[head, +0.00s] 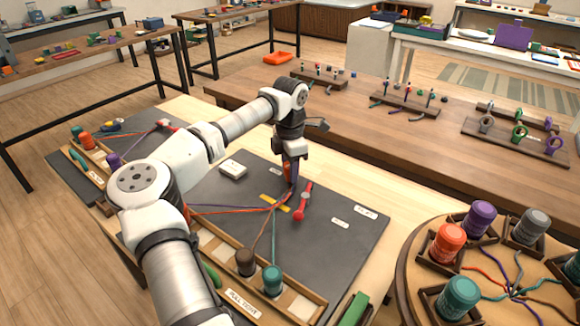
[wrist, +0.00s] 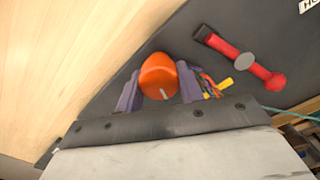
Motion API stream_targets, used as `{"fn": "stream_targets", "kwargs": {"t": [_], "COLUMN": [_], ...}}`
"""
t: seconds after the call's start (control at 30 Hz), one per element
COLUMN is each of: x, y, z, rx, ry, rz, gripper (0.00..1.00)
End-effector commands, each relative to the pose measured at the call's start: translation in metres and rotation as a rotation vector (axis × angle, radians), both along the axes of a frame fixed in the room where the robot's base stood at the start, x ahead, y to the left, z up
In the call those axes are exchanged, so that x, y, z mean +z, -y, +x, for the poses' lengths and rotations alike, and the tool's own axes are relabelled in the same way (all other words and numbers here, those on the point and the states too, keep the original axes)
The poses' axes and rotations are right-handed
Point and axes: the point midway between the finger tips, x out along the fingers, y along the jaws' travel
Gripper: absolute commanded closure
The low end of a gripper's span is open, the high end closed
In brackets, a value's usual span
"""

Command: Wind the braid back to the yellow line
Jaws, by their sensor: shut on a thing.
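My gripper (head: 291,178) is over the dark board (head: 340,262), shut on an orange rounded piece (wrist: 158,75) with a white mark; it looks like a bobbin. The piece shows between both jaws in the wrist view; in the head view the gripper partly hides it. The yellow line (head: 268,201) is on the board just left of a red clamp (head: 303,203).
A brown bobbin (head: 245,262) and a teal bobbin (head: 272,280) stand in the wooden tray (head: 315,300) at the front. A white block (head: 232,170) lies on the board. A round stand (head: 412,262) with several bobbins is at right. The board's right side is mostly clear.

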Motion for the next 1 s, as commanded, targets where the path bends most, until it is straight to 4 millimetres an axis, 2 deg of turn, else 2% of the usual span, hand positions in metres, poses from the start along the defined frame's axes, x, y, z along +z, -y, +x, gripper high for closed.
{"fn": "stream_targets", "kwargs": {"t": [1.0], "x": [0.0015], "y": [0.0008], "z": [0.0039], "rx": [-0.965], "ry": [0.002], "rz": [-0.001], "gripper": [0.86]}}
